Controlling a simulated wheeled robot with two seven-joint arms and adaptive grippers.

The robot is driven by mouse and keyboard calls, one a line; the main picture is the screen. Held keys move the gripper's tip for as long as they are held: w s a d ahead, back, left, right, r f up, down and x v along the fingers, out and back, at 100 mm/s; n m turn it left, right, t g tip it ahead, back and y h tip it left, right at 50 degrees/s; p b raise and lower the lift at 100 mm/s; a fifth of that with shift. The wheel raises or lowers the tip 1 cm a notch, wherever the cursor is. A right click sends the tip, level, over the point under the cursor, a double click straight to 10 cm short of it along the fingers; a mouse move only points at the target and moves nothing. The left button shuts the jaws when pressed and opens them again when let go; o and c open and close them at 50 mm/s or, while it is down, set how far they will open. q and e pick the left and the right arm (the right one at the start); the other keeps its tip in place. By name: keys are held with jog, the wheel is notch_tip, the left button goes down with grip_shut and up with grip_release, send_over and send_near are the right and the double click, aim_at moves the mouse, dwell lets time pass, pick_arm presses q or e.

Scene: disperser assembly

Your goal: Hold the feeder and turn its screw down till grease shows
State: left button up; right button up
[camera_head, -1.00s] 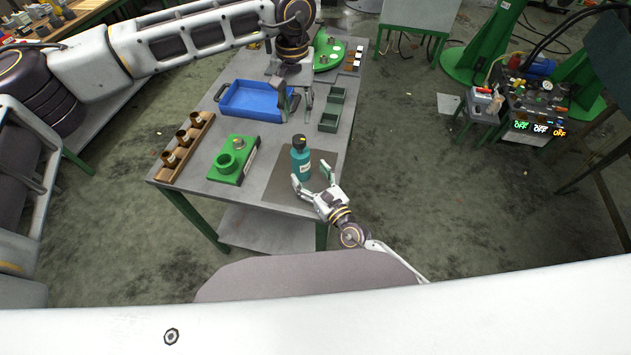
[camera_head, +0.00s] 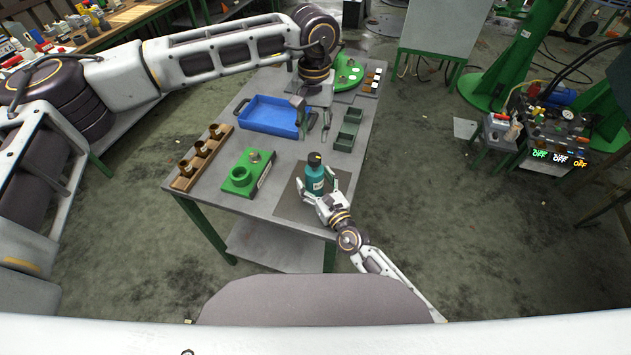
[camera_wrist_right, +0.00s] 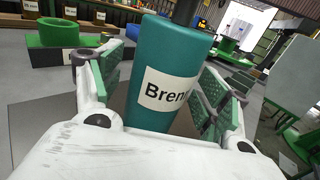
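The feeder is a teal bottle (camera_head: 315,182) with a white label and a dark cap (camera_head: 314,158). It stands upright on a dark mat (camera_head: 290,207) at the table's near right part. My right gripper (camera_head: 320,194) is around the feeder's body, a finger on either side. In the right wrist view the feeder (camera_wrist_right: 168,75) is between the finger pads (camera_wrist_right: 160,92), which look slightly apart from it. My left gripper (camera_head: 314,128) points down with its fingers apart and empty, above the table beyond the feeder.
A green block with a ring (camera_head: 241,180) and a wooden rack with brass cups (camera_head: 190,178) stand to the left. A blue tray (camera_head: 268,117) and small green bins (camera_head: 347,136) are farther back. A round green fixture (camera_head: 347,72) is at the far end.

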grip_shut()
jog(key=c, duration=0.7)
grip_release()
jog(key=c, duration=0.7)
